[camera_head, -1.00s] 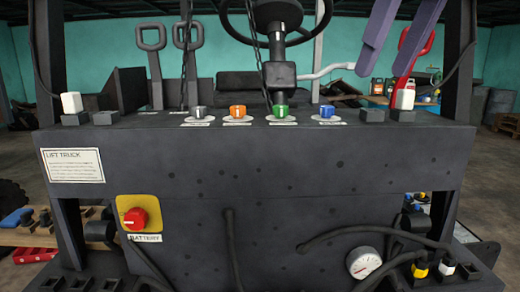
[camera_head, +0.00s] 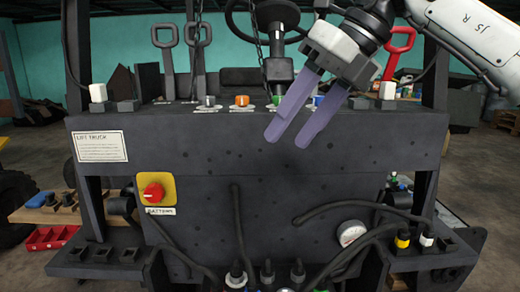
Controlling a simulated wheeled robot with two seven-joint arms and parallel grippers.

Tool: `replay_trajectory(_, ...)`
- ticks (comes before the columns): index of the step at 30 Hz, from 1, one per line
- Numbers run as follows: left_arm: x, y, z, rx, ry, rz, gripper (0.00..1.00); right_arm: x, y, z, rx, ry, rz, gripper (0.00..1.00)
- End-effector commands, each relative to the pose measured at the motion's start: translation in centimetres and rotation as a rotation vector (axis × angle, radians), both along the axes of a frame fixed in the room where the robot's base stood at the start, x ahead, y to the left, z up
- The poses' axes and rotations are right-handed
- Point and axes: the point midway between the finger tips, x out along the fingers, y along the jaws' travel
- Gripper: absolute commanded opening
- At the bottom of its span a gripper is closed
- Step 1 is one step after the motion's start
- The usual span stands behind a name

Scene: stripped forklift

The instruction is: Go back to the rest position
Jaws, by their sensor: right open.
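My right gripper (camera_head: 290,138) comes in from the upper right of the head view, with its two purple fingers apart and nothing between them. It hangs in front of the dark forklift panel (camera_head: 220,150), pointing down and to the left. Its fingers partly hide the green knob (camera_head: 277,99) and the blue knob (camera_head: 318,99) on the panel's top. My left gripper is not in the picture.
A red battery switch (camera_head: 153,192) sits on a yellow plate at the panel's lower left. A steering wheel (camera_head: 280,18) and levers rise behind the panel. A red bin (camera_head: 50,237) is at far left.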

Motion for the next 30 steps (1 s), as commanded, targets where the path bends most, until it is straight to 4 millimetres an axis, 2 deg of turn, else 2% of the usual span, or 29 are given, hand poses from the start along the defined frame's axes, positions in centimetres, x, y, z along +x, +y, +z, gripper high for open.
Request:
replay_trajectory(1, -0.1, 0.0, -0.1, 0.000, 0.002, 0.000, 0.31, -0.1, 1.8, -2.2, 0.057, 0.041, 0.037, 0.48)
replay_trajectory(3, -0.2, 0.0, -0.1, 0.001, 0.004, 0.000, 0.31, -0.7, 4.7, -4.5, 0.166, 0.098, 0.085, 0.48)
replay_trajectory(6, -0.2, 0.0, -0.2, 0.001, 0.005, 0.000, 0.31, -1.9, 9.1, -7.5, 0.368, 0.201, 0.137, 0.48)
replay_trajectory(9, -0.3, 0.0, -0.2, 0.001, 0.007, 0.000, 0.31, -3.3, 12.6, -9.3, 0.587, 0.313, 0.151, 0.48)
replay_trajectory(12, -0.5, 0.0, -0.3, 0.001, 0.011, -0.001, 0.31, -4.2, 14.8, -10.5, 0.807, 0.433, 0.118, 0.48)
replay_trajectory(15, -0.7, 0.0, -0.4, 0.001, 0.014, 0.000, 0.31, -4.4, 15.9, -11.2, 1.024, 0.552, 0.041, 0.48)
replay_trajectory(19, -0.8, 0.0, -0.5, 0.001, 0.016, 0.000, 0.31, -3.3, 15.5, -12.8, 1.287, 0.709, -0.124, 0.48)
replay_trajectory(23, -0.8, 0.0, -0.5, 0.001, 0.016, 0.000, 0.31, -1.4, 13.4, -15.8, 1.519, 0.859, -0.359, 0.48)
replay_trajectory(26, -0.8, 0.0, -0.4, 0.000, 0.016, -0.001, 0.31, 0.1, 10.8, -19.7, 1.665, 0.969, -0.585, 0.48)
replay_trajectory(29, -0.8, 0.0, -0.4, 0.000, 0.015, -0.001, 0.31, 0.9, 7.7, -24.9, 1.777, 1.067, -0.844, 0.48)
replay_trajectory(30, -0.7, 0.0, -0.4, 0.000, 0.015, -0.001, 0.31, 0.9, 6.3, -27.3, 1.811, 1.104, -0.956, 0.48)
